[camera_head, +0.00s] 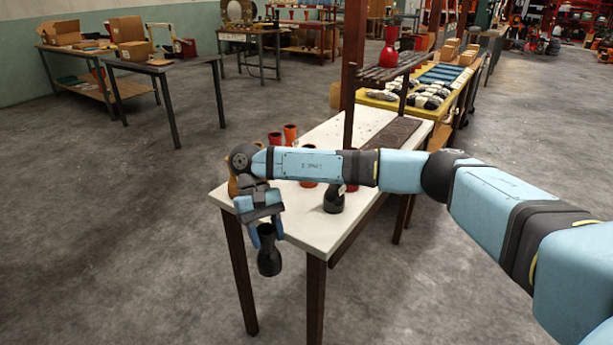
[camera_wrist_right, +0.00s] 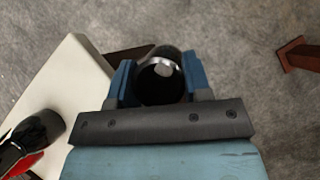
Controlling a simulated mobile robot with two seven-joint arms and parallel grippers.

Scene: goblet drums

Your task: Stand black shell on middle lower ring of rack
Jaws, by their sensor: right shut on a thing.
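My right gripper (camera_head: 264,228) points down just beyond the left front corner of the white table. It is shut on a black shell (camera_head: 268,258), which hangs upright over the floor. In the right wrist view, the black shell (camera_wrist_right: 160,88) sits between the two blue fingers, its dark round opening facing the camera. The rack (camera_head: 395,68) has dark wooden posts and a slatted upper shelf at the table's far side. My right arm covers part of it, and I cannot make out its lower rings. My left gripper is not in view.
Another black shell (camera_head: 334,200) stands on the white table (camera_head: 310,228), partly behind my arm. Orange and red shells (camera_head: 290,133) stand farther back. A red shell (camera_head: 389,46) stands on the upper shelf. The floor left of the table is clear.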

